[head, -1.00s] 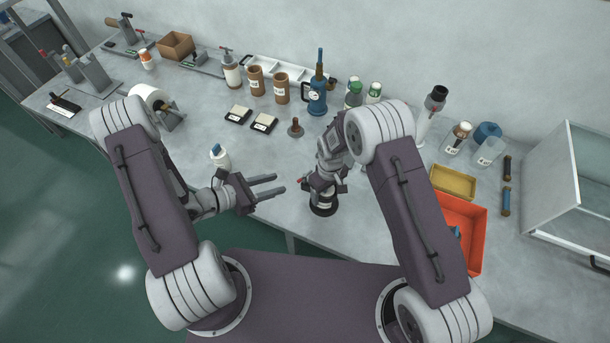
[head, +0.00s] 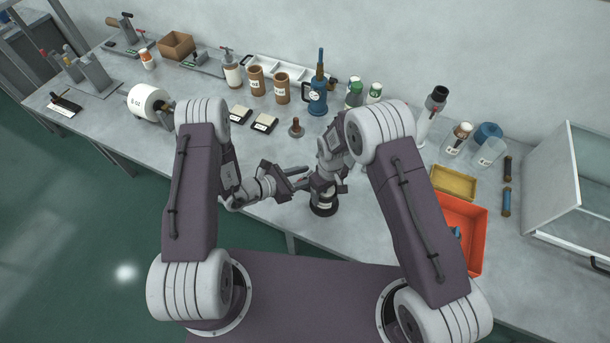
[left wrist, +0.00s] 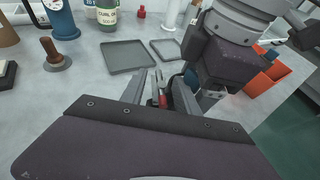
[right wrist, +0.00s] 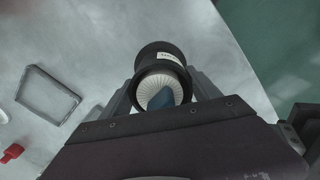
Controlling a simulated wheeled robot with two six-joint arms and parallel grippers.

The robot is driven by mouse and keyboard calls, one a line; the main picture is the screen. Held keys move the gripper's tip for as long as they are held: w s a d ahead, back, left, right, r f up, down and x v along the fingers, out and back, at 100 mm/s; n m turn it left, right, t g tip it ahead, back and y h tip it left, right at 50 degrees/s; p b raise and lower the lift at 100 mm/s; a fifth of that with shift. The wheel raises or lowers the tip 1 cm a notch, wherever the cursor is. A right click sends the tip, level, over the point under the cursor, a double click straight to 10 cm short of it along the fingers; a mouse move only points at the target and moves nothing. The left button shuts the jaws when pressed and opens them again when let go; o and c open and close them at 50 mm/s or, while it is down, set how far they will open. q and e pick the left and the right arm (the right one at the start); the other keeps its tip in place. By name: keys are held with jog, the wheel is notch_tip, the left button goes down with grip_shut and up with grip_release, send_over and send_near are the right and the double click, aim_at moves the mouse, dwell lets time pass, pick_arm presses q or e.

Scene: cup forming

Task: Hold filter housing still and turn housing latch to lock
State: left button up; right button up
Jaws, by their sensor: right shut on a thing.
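The filter housing (head: 323,208) is a black round body with a pale label, upright near the bench's front edge. In the right wrist view the housing (right wrist: 160,52) shows a white pleated inside and a blue piece. My right gripper (head: 323,190) is shut on the housing from above. The housing latch (left wrist: 163,101) shows only as a small red tip between the left fingers. My left gripper (head: 305,172) is open beside the housing, its fingers on either side of the red tip with a gap; contact cannot be told. In the left wrist view the latch's base is hidden.
An orange bin (head: 475,218) and a yellow tray (head: 453,182) lie to the right. A grey tray (left wrist: 127,56) lies behind the housing. A blue pitcher (head: 317,98) and several bottles stand at the back. The bench left of the housing is mostly clear.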

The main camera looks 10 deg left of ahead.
pick_arm(q)
grip_shut()
jog(key=shift+w+m+h, duration=0.1)
jog(key=shift+m+h, duration=0.2)
jog(key=shift+m, duration=0.1)
jog(key=shift+r+m+g+h, duration=0.1)
jog(key=shift+m+g+h, duration=0.2)
jog(key=shift+m+g, duration=0.4)
jog(key=m+g+h, duration=0.1)
jog(key=m+g, duration=0.3)
jog(key=g, duration=0.1)
jog(key=shift+h, duration=0.4)
jog(key=m+g+y, duration=0.1)
jog(key=m+g, duration=0.5)
jog(key=g, duration=0.1)
jog(key=shift+d, duration=0.15)
jog(key=shift+m+g, duration=0.3)
jog(key=shift+m+g+y, duration=0.3)
